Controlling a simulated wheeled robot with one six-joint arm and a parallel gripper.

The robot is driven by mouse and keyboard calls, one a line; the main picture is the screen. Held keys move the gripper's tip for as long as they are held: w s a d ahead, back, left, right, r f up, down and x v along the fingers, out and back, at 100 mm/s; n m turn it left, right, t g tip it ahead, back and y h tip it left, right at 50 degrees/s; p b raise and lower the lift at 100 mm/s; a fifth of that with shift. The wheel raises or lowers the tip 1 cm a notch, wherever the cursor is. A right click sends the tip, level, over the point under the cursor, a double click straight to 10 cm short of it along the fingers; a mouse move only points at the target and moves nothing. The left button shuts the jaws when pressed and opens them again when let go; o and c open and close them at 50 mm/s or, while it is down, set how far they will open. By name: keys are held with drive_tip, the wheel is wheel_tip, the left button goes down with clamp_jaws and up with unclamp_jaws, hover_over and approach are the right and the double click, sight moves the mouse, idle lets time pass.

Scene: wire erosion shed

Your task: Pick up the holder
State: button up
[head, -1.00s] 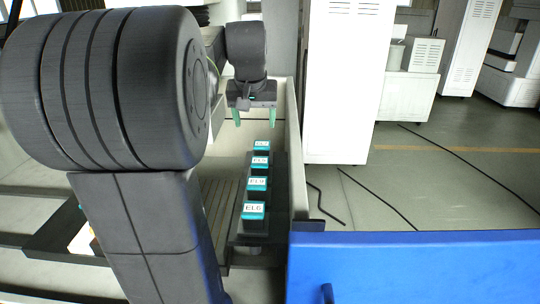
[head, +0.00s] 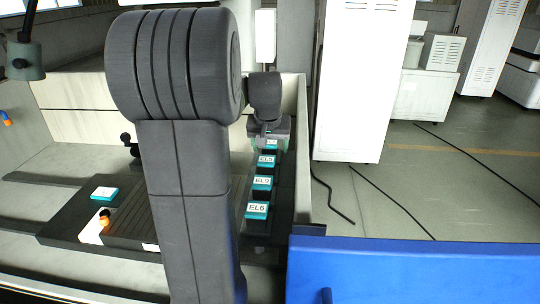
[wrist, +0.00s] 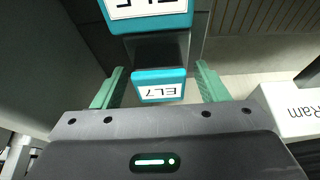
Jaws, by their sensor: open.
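Several dark holders with teal tops and white labels stand in a row on a dark rail (head: 284,205). The nearest in the head view is labelled EL6 (head: 257,210), and behind it is EL9 (head: 262,183). My gripper (head: 269,144) is low over the far end of the row. In the wrist view, the holder labelled EL7 (wrist: 158,86) sits between my two green fingers (wrist: 160,70). The fingers are open, with a gap on each side of it. Another labelled holder (wrist: 148,12) stands just beyond it.
A pale wall panel (head: 302,150) runs close along the right of the row. Another teal-topped piece (head: 104,194) sits on a dark plate at the left, near an orange-tipped item (head: 104,217). A blue panel (head: 410,272) fills the front right. A white block (wrist: 288,110) shows right in the wrist view.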

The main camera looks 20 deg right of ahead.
drive_tip(key=shift+r, duration=0.1)
drive_tip(key=c, duration=1.4)
